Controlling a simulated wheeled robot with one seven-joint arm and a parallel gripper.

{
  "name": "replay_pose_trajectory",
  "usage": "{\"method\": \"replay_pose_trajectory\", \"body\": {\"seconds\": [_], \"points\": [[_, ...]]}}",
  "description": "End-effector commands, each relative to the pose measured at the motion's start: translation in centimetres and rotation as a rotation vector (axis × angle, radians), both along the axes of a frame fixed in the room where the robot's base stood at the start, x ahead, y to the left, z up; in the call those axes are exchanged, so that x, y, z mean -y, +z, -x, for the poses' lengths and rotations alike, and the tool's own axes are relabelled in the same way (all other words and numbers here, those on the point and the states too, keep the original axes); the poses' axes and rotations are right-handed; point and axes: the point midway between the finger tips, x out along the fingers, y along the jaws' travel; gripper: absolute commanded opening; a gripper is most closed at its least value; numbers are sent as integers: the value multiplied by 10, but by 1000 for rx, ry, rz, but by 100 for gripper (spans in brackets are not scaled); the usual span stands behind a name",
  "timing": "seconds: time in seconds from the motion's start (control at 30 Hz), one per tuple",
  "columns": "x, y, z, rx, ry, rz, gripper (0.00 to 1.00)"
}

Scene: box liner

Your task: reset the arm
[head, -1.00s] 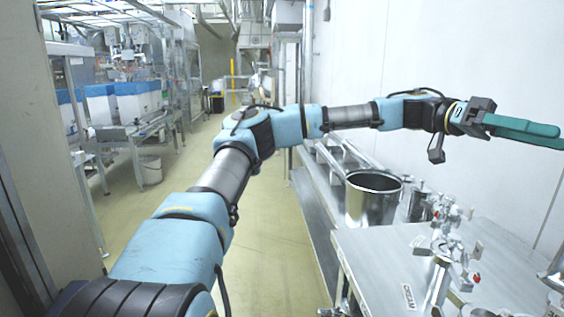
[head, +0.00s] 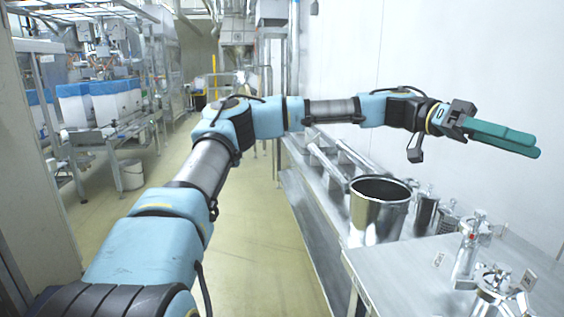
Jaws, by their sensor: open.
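My gripper (head: 505,138) is at the upper right of the head view, with two long green fingers pointing right. It is open and holds nothing. My blue and grey arm reaches from the lower left, bends near the middle, and runs level to the right. The gripper is in the air in front of the white wall, above the metal benches, and touches nothing.
A steel pot (head: 378,208) stands on the metal bench at right, below my arm. Metal fittings (head: 472,245) stand on the nearer table (head: 400,285). Conveyor machinery with blue and white boxes (head: 110,98) and a white bucket (head: 131,174) are at left. The yellowish floor (head: 255,230) between is clear.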

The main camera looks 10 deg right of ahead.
Motion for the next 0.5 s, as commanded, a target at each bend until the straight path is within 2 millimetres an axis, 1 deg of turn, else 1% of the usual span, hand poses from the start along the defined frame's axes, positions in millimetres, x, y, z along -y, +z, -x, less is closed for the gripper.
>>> {"method": "replay_pose_trajectory", "body": {"seconds": [0.17,0.27,0.37,0.47,0.5], "points": [[0,-28,10,59,14,-103,55],[-2,-50,15,100,28,-179,55],[-6,-77,19,153,53,-277,55],[-15,-109,19,215,90,-390,55],[-20,-124,17,242,110,-443,55]]}}
